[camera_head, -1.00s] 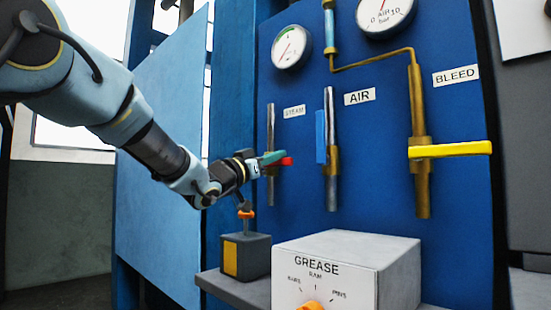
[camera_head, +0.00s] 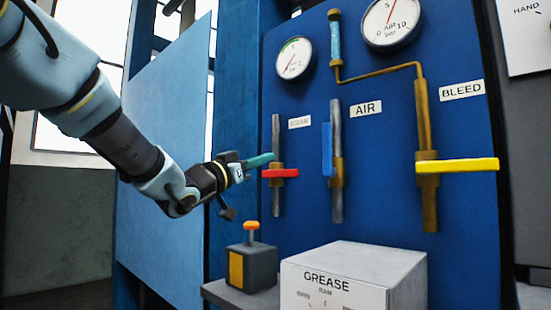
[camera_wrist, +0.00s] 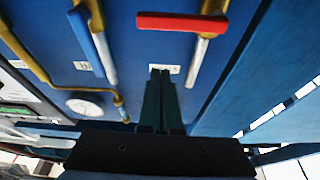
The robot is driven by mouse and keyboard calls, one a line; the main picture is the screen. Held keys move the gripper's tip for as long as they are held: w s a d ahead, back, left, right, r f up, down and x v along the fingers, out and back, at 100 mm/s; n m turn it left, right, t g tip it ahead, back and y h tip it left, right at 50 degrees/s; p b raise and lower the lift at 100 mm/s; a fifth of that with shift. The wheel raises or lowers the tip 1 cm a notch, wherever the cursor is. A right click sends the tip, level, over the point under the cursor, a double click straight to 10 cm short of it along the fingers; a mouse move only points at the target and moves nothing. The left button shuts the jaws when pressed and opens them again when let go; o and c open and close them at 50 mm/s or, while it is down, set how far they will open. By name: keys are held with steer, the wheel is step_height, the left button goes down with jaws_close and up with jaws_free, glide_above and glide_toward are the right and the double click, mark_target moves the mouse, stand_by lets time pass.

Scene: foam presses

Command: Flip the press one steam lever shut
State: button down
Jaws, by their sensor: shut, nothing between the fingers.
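The steam lever (camera_head: 281,173) is red and lies level, crosswise to its upright steam pipe (camera_head: 276,135), under the blurred steam label (camera_head: 299,122). My gripper (camera_head: 268,158) is shut and empty. Its teal fingers are just above the left part of the red lever in the head view; I cannot tell whether they touch it. In the wrist view the closed fingers (camera_wrist: 160,75) point at the panel, and the red lever (camera_wrist: 182,22) lies beyond their tips with a visible gap in the picture.
The blue air lever (camera_head: 327,150) stands upright along its pipe. The yellow bleed lever (camera_head: 457,165) lies level at the right. Below are the grease box (camera_head: 365,265) and a dark box with an orange knob (camera_head: 251,262). A light blue panel (camera_head: 165,150) stands left.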

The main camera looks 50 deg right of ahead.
steer(key=shift+v, duration=1.6)
steer(key=w+a+f+n+t+y, duration=0.45)
steer(key=w+a+f, duration=0.2)
steer(key=w, duration=0.25)
steer(key=w+a+f+n+t+y, duration=0.35)
steer(key=w+a+f+t, duration=0.25)
steer(key=w+f, duration=0.3)
steer(key=w+a+f+n+y, duration=0.35)
steer(key=a+f, duration=0.25)
steer(key=a, duration=0.4)
steer(key=w+a+f+n+y, duration=0.25)
steer(key=a+f+y, duration=0.35)
steer(key=a, duration=0.4)
steer(key=s+a+f+n+g+y, duration=0.2)
steer(key=s+a+f+g, duration=0.2)
steer(key=s+a+f, duration=0.55)
steer(key=s+a+f+n+g+y, duration=0.25)
steer(key=s+a+f, duration=0.3)
steer(key=a, duration=0.65)
steer(key=w+p+v, duration=0.1)
steer(key=p+v, duration=0.9)
steer(key=v, duration=0.1)
steer(key=w+p+v, duration=0.2)
steer(key=p+v, duration=0.9)
steer(key=shift+w+a+r+g, duration=0.3)
steer(key=shift+r+g, duration=0.05)
steer(key=shift+g, duration=0.05)
